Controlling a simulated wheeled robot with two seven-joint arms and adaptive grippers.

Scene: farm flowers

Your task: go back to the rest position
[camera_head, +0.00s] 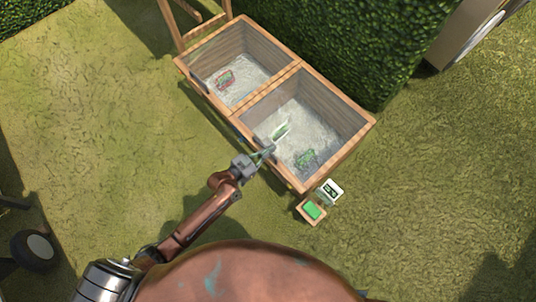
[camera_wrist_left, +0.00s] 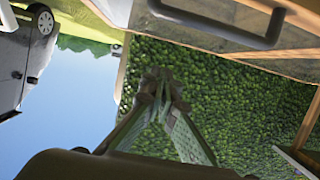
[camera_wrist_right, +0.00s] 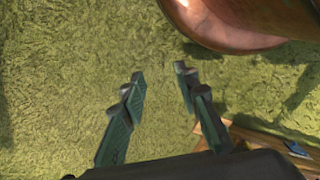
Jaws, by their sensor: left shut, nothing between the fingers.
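My left gripper (camera_head: 267,151) is at the near edge of the wooden planter (camera_head: 236,122). In the left wrist view its fingertips (camera_wrist_left: 160,88) meet, with nothing between them. My right gripper (camera_wrist_right: 160,76) is outside the head view. In the right wrist view its fingers are apart and empty above the grass, with a reddish-brown rounded part of my own body at the top.
The planter has two soil bays, with a reddish plant (camera_head: 225,79) in the left one and green plants (camera_head: 305,158) in the right one. A small wooden stand (camera_head: 312,222) with a green top and a white box (camera_head: 330,189) are beside it. A hedge (camera_head: 320,40) stands behind. Grass lies open left and right.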

